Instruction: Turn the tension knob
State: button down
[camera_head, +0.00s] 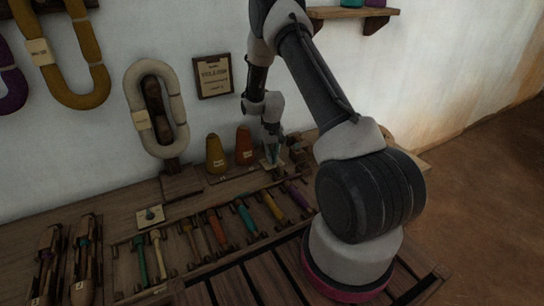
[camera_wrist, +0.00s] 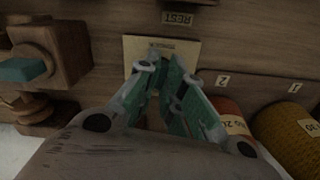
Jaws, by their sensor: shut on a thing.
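My gripper (camera_head: 272,158) points down at the back of the wooden bench, right of the orange cone. In the wrist view its teal-lined fingers (camera_wrist: 168,88) converge over a cream label plate (camera_wrist: 148,46) whose small lettering is hard to read. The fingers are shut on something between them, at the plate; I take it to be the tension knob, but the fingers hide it. I cannot tell how far it is turned.
An orange cone (camera_head: 244,145) and a mustard cone (camera_head: 215,153) stand close left of my gripper. A wooden device with a teal part (camera_wrist: 22,69) is near it in the wrist view. Several coloured bobbins (camera_head: 247,218) lie in front. A framed sign (camera_head: 213,76) hangs behind.

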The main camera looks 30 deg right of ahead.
jog(key=m, duration=0.4)
jog(key=shift+m, duration=2.8)
jog(key=c, duration=1.5)
grip_release()
jog(key=shift+c, duration=0.2)
notch_tip(320, 180, up, 12)
